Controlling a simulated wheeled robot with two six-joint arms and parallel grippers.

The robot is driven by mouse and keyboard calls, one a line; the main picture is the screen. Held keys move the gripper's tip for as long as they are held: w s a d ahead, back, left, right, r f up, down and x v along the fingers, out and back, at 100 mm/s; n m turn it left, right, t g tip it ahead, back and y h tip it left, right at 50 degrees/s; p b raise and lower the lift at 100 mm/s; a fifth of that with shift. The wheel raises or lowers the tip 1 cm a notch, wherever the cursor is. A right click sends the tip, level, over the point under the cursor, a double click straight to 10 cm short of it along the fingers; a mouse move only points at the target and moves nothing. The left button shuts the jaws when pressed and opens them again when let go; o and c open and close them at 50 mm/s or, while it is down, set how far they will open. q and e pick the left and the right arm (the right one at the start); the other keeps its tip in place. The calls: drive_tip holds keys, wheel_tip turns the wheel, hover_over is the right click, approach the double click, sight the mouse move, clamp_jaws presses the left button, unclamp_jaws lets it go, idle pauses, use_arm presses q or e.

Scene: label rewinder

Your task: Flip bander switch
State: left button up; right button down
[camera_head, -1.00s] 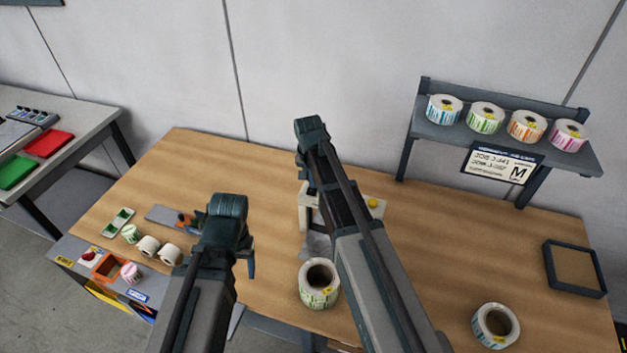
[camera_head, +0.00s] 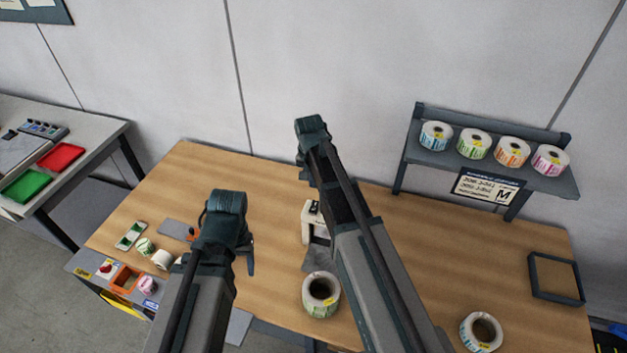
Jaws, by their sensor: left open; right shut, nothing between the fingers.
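A small white machine (camera_head: 313,228) with a black part on top stands mid-table, likely the bander. My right arm covers its right side, and I cannot make out its switch clearly. My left arm comes up from the bottom left, its dark joint over the table's left part. My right arm slants up from the bottom right, its dark joint in front of the wall above the machine.
A label roll (camera_head: 321,307) stands in front of the machine, another (camera_head: 481,344) at front right. A shelf (camera_head: 480,178) holds several rolls. A dark square tray (camera_head: 556,299) lies at the right. Small rolls and an orange box (camera_head: 124,284) are at the left. The table (camera_head: 440,265) is clear mid-right.

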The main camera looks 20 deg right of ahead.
sight(316, 204)
use_arm(q)
wheel_tip(316, 204, up, 3)
drive_tip(key=shift+f+p, duration=0.1)
drive_tip(key=shift+p, duration=0.75)
use_arm(e)
wheel_tip(316, 204, up, 3)
drive_tip(key=shift+s+a+f, duration=0.1)
drive_tip(key=shift+s, duration=0.05)
drive_tip(key=f+b, duration=0.4)
drive_tip(key=w+d+f+b, duration=0.1)
drive_tip(key=f+b, duration=0.4)
drive_tip(key=w+f+b, duration=0.1)
drive_tip(key=f+b, duration=0.3)
drive_tip(key=shift+w+d+f, duration=0.1)
drive_tip(key=shift+d+f, duration=0.15)
drive_tip(key=shift+f, duration=0.05)
use_arm(q)
wheel_tip(316, 204, down, 14)
drive_tip(key=shift+d+b, duration=0.35)
drive_tip(key=shift+d, duration=0.05)
drive_tip(key=shift+r, duration=0.2)
